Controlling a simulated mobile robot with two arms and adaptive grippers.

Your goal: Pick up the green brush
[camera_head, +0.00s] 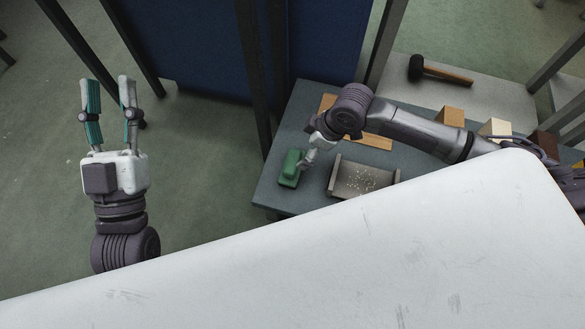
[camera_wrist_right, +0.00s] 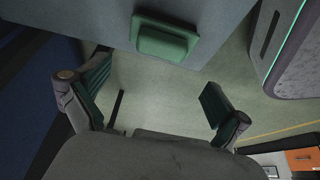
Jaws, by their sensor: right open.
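The green brush (camera_head: 290,168) lies near the left edge of the grey-blue table, left of a small tray. In the right wrist view the brush (camera_wrist_right: 165,42) is near the top, beyond the fingertips and not between them. My right gripper (camera_head: 309,158) is just to the right of the brush in the head view, with its fingers partly hidden by the wrist. In the right wrist view its fingers (camera_wrist_right: 157,95) are wide apart and empty. My left gripper (camera_head: 109,82) is open and empty over the floor, far left of the table.
A grey tray (camera_head: 337,178) with pale crumbs stands right of the brush. A wooden board (camera_head: 376,142) lies behind my right wrist. Several blocks, including an orange-brown one (camera_head: 451,116), line the right side. A mallet (camera_head: 437,71) lies on a grey surface behind. A white panel (camera_head: 400,255) fills the foreground.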

